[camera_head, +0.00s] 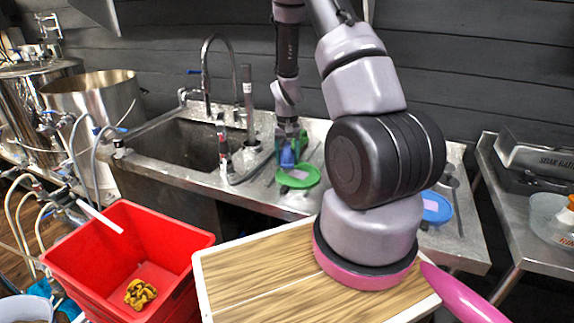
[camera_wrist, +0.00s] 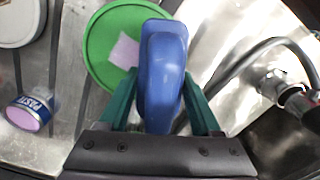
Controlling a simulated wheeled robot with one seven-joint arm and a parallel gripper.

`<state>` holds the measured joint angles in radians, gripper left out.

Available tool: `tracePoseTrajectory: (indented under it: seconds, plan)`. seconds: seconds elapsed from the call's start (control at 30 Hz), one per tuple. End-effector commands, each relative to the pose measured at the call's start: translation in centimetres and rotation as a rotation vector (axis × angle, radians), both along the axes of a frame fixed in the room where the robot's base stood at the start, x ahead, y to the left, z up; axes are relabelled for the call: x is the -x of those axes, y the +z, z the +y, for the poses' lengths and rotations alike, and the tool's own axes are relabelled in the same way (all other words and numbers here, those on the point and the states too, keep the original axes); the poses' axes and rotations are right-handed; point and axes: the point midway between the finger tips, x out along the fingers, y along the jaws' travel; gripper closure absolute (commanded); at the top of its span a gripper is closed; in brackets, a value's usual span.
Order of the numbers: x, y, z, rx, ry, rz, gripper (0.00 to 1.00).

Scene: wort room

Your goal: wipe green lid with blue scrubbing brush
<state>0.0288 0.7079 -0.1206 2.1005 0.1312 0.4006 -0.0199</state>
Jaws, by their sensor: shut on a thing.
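My gripper (camera_head: 289,140) is over the steel counter right of the sink. Its teal fingers in the wrist view (camera_wrist: 160,88) are shut on the blue scrubbing brush (camera_wrist: 162,75). The brush also shows in the head view (camera_head: 287,157), pointing down. The green lid (camera_head: 297,177) lies flat on the counter beneath it, with a pale pink patch on top. In the wrist view the green lid (camera_wrist: 100,50) is partly hidden behind the brush, which overlaps its right side. I cannot tell whether the brush touches the lid.
The sink (camera_head: 185,143) with a tall faucet (camera_head: 207,70) is left of the brush. A blue lid (camera_head: 436,208) lies on the counter to the right. A red bin (camera_head: 120,225) with a yellow item (camera_head: 140,293) and a wooden-topped surface (camera_head: 265,270) are in front.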

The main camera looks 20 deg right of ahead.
Motion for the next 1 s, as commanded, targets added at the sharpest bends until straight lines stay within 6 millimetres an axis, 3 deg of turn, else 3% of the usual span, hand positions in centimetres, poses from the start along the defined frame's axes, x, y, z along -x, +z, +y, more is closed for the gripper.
tracePoseTrajectory:
  seconds: [0.5, 1.0]
  plan:
    - [-0.2, 4.4, -0.5, 0.000, -0.004, -0.002, 1.00]
    - [-0.2, 4.5, -0.5, 0.000, -0.004, -0.001, 1.00]
